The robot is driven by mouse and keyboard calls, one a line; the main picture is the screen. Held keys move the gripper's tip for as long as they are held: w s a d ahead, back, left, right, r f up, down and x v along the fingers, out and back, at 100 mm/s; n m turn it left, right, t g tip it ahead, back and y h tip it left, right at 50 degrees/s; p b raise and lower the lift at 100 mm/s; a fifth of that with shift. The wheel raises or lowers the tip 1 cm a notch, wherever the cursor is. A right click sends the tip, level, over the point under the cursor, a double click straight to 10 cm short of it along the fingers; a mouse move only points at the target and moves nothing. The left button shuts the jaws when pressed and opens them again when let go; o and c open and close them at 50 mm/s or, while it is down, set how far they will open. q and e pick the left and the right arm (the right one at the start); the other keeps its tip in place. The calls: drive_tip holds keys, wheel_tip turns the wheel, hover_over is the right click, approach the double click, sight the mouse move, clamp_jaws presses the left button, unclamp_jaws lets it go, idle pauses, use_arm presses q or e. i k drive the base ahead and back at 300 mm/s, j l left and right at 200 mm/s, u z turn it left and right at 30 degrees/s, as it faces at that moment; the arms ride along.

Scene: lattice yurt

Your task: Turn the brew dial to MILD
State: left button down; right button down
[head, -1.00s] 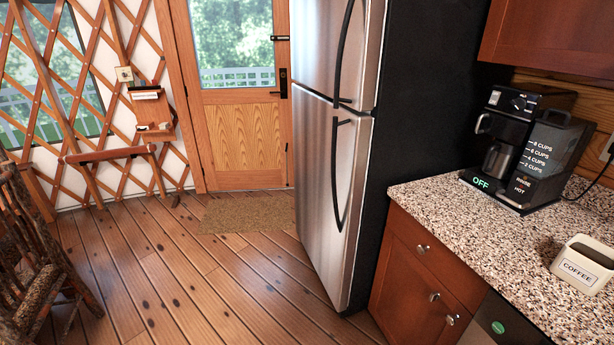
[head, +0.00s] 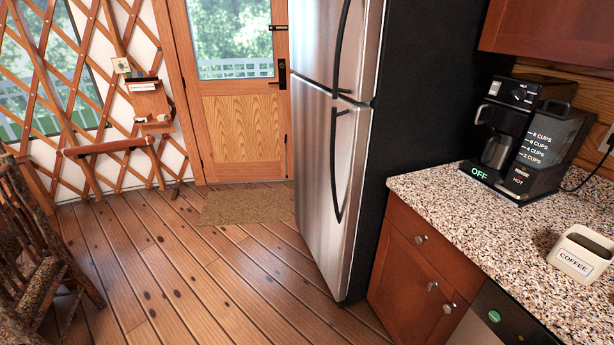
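The black coffee maker (head: 528,135) stands on the speckled counter at the right of the head view, below a wooden wall cabinet. A small brew dial (head: 520,93) sits on its upper front panel. The lettering around the dial is too small to read, so I cannot tell its setting. A green OFF display shows on the machine's base, with a metal carafe above it. The side tank carries cup markings. Neither of my grippers is in view.
A coffee box (head: 582,254) sits near the counter's (head: 470,222) right side. A steel fridge (head: 325,150) stands left of the counter. A wooden chair (head: 40,255) is at the far left. The plank floor (head: 200,270) between is clear, with a doormat (head: 247,206) by the door.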

sight(519, 95)
drive_tip(key=z, duration=1.35)
